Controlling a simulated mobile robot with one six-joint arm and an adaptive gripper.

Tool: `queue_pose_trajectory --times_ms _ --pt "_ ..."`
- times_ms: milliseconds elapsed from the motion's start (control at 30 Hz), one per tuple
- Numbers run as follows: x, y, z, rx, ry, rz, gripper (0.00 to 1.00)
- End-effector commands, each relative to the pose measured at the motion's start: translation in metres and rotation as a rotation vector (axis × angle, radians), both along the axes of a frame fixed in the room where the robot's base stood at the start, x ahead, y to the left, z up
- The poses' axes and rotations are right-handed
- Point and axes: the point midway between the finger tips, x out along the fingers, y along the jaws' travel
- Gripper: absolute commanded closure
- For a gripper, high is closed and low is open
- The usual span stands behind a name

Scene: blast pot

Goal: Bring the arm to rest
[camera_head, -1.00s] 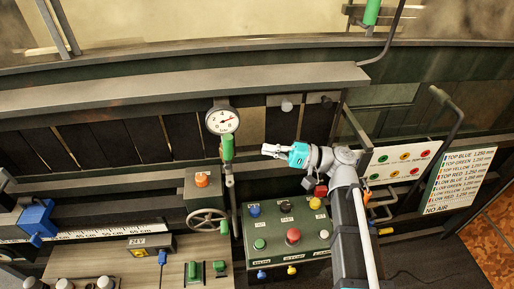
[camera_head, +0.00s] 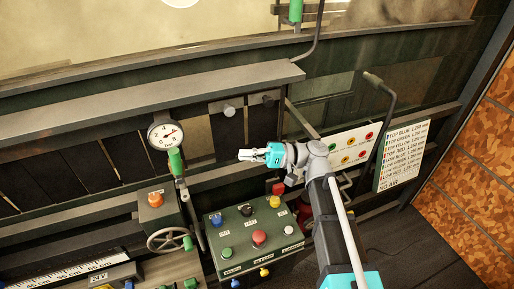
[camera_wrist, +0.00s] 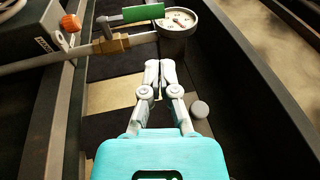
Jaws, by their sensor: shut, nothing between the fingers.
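My gripper (camera_head: 243,155) is shut and empty, held in the air at the end of my arm. In the head view it points left, above and behind the green button box (camera_head: 250,232) and right of the pressure gauge (camera_head: 165,132). In the wrist view the fingertips (camera_wrist: 159,66) are together, with the gauge (camera_wrist: 178,20) beyond them and slightly right. The gripper appears apart from everything around it.
A green-handled valve (camera_head: 175,160) hangs below the gauge, and a handwheel (camera_head: 170,239) stands left of the button box. A panel of coloured lights (camera_head: 352,147) and a lettered sign (camera_head: 402,155) are at right. Dark floor shows at lower right.

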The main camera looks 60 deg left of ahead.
Motion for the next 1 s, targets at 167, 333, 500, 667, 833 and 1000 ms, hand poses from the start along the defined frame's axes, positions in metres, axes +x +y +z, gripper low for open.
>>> queue_pose_trajectory --times_ms 167,333,500,667,833,1000 --pt "0.0 0.0 0.0 0.0 0.0 -0.001 1.0" --pt "0.001 0.0 0.0 -0.001 -0.001 -0.002 1.0" --pt "0.008 -0.005 -0.004 -0.012 -0.02 -0.018 1.0" --pt "0.028 -0.018 -0.017 -0.051 -0.079 -0.065 1.0" --pt "0.063 -0.042 -0.041 -0.126 -0.181 -0.148 1.0" --pt "0.105 -0.076 -0.069 -0.224 -0.298 -0.243 1.0"
